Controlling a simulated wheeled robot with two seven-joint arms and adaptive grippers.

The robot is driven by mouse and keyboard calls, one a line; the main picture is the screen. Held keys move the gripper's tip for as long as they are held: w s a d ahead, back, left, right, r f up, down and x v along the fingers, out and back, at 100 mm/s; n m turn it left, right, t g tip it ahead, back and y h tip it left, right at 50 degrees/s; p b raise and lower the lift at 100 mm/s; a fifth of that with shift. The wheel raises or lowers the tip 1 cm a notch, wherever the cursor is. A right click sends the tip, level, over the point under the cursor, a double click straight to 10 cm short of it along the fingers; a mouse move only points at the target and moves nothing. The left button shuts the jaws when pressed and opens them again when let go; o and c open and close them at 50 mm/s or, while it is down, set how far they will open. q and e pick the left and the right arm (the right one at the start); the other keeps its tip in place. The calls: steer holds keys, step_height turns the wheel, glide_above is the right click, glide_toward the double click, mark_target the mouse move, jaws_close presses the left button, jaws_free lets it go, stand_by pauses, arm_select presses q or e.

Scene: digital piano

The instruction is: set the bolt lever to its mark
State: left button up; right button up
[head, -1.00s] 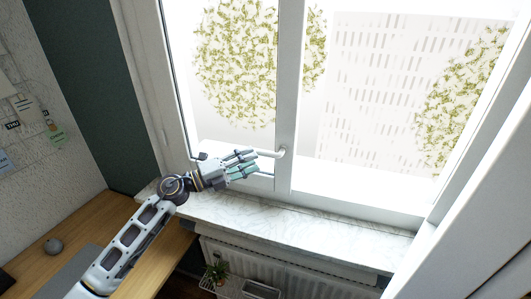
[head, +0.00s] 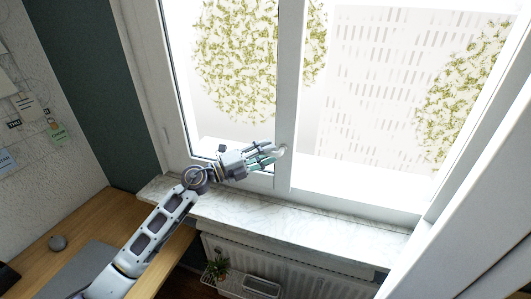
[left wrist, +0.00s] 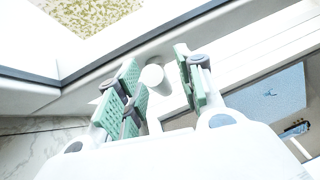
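A white lever handle (head: 283,149) sits on the upright middle bar of the white window frame in the head view. My left gripper (head: 266,157) is at this handle and covers most of its arm. In the left wrist view, the rounded white end of the handle (left wrist: 152,77) shows between green-padded fingers. My left gripper (left wrist: 158,85) is open there, with a clear gap between the handle and the right-hand finger. I cannot make out a mark for the lever. My right gripper is out of view.
A marble sill (head: 300,222) runs below the window, above a white radiator (head: 320,270). A small plant (head: 217,268) is on a low shelf beside it.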

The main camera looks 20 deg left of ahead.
arm_select(q)
steer(key=shift+c, duration=0.4)
jaws_close()
